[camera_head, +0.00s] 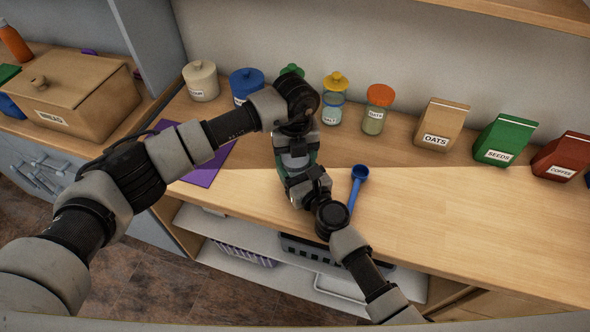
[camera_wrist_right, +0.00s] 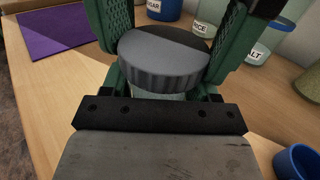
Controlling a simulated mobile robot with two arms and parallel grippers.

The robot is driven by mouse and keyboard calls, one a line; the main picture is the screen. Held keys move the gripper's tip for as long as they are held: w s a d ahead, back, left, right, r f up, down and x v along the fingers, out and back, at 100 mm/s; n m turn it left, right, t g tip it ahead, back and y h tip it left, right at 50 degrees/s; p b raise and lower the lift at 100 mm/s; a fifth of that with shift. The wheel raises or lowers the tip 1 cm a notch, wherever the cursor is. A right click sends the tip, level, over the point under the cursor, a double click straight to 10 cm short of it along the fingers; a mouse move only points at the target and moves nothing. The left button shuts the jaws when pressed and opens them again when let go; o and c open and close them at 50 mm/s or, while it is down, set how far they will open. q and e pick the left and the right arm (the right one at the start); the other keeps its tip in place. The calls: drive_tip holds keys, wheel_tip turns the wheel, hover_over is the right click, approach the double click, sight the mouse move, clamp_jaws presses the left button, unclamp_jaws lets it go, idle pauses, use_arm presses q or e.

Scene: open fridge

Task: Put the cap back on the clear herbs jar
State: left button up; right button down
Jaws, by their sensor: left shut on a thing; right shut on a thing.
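The grey ridged cap (camera_wrist_right: 165,68) shows in the right wrist view between green fingers that reach down from above and look like my left gripper's. My left gripper (camera_head: 296,152) points down in the head view and is shut on the cap. A narrow piece of the clear herbs jar (camera_wrist_right: 152,95) shows right below the cap. My right gripper (camera_head: 300,178) comes from the front, below the left one, and is shut on the jar. Its fingers are mostly hidden. The cap is over the jar mouth; whether it is seated cannot be told. The jar's label is hidden.
A blue scoop (camera_head: 358,180) lies just right of the grippers. A purple mat (camera_head: 208,165) lies to the left. Several canisters and jars, such as the salt jar (camera_head: 331,112), stand behind. An oats bag (camera_head: 440,122) stands back right. The counter's right front is clear.

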use_arm(q)
drive_tip(key=o, duration=1)
drive_tip(key=shift+r, duration=0.1)
drive_tip(key=shift+r, duration=2.15)
drive_tip(key=shift+c, duration=0.4)
drive_tip(key=shift+r+n, duration=1.7)
drive_tip(key=shift+r, duration=0.05)
drive_tip(key=shift+f, duration=0.1)
